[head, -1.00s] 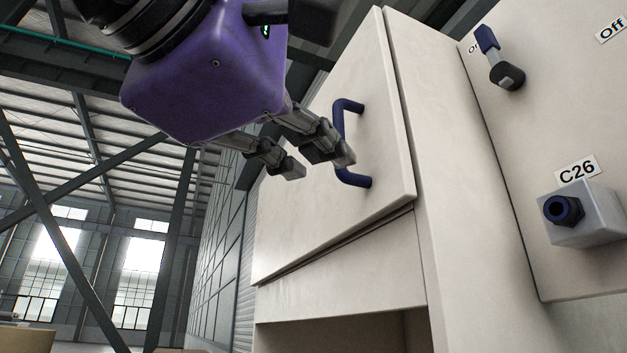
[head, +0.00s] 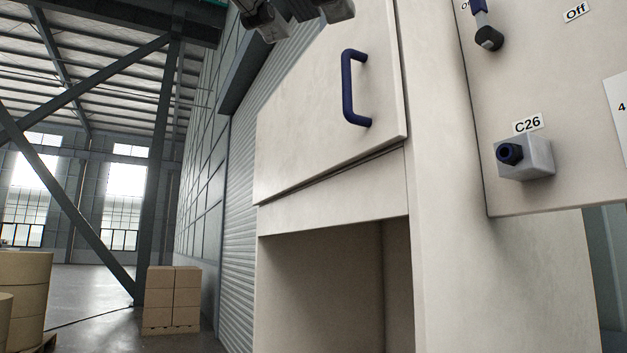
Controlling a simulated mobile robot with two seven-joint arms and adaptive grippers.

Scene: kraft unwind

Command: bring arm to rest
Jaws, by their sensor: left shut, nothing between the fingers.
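My left gripper (head: 300,14) shows only in part at the top edge of the head view. My right gripper is not in view.
The pale cabinet has an open compartment (head: 325,290) below the door. At right, a panel carries a lever switch (head: 487,30) and a C26 connector box (head: 525,158). Stacked cartons (head: 172,298) and large rolls (head: 25,290) stand on the floor at left.

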